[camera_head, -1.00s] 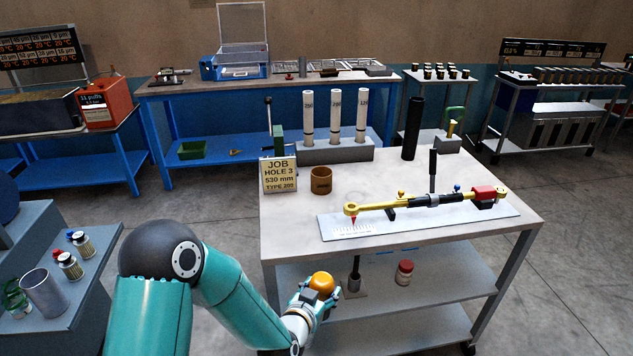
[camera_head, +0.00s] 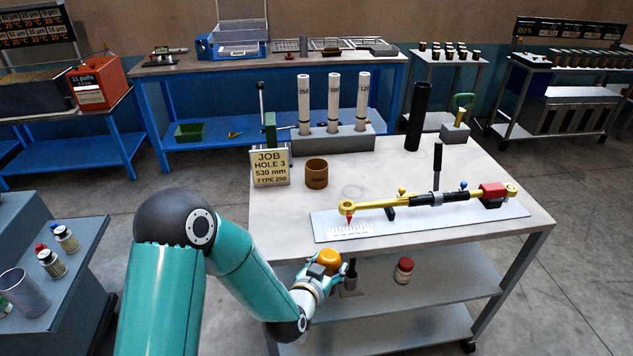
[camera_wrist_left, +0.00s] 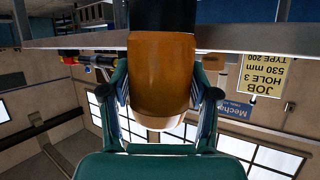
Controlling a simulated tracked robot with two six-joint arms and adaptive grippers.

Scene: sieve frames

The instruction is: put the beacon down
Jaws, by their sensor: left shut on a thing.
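The beacon (camera_head: 330,257) has an orange top. My left gripper (camera_head: 324,270) is shut on it, in front of the cart's near edge and lower in the picture than the tabletop. In the left wrist view, which is upside down, the beacon (camera_wrist_left: 162,75) stands between both fingers, with a black part beyond the orange one. The cart's top (camera_head: 300,212) has free surface at its front left. My right gripper is not in view.
The tabletop holds a job sign (camera_head: 270,167), a brown cup (camera_head: 316,173), white tubes in a grey block (camera_head: 338,141), a black cylinder (camera_head: 418,116), and a yellow torque wrench (camera_head: 420,200) on a pale plate. A red-capped jar (camera_head: 404,270) stands on the shelf below.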

